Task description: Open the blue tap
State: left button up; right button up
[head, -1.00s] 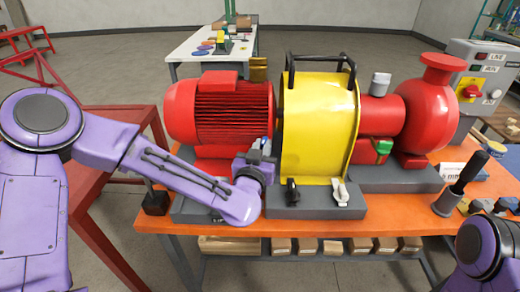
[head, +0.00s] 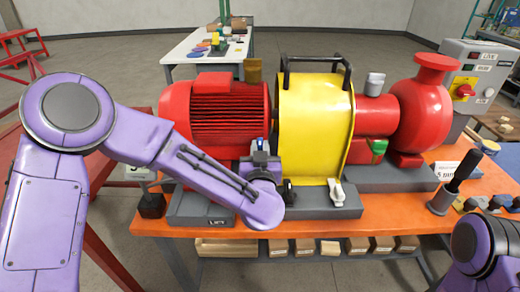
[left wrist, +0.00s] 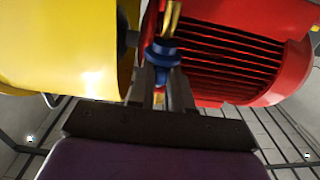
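The blue tap (left wrist: 163,53) shows in the left wrist view beside the red motor, with its blue stem between my left gripper's two fingers. The fingers (left wrist: 162,80) lie close along both sides of the stem and look shut on it. In the head view only a small blue part of the tap (head: 260,145) shows above my left gripper (head: 263,157), between the motor and the yellow guard. The rest of the tap is hidden by the gripper. My right arm shows at the lower right edge; its gripper is out of view.
The red motor (head: 225,110) and yellow guard (head: 316,120) stand close on either side of my left gripper. The orange bench top (head: 310,226) is clear in front.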

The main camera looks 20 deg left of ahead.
pick_arm(q)
jog(key=o, duration=0.3)
jog(key=shift+w, duration=0.15)
jog(key=b+v, duration=0.2)
jog(key=v, duration=0.8)
jog(key=shift+s, duration=0.25)
jog(key=shift+s+f, duration=0.1)
jog(key=shift+f, duration=0.05)
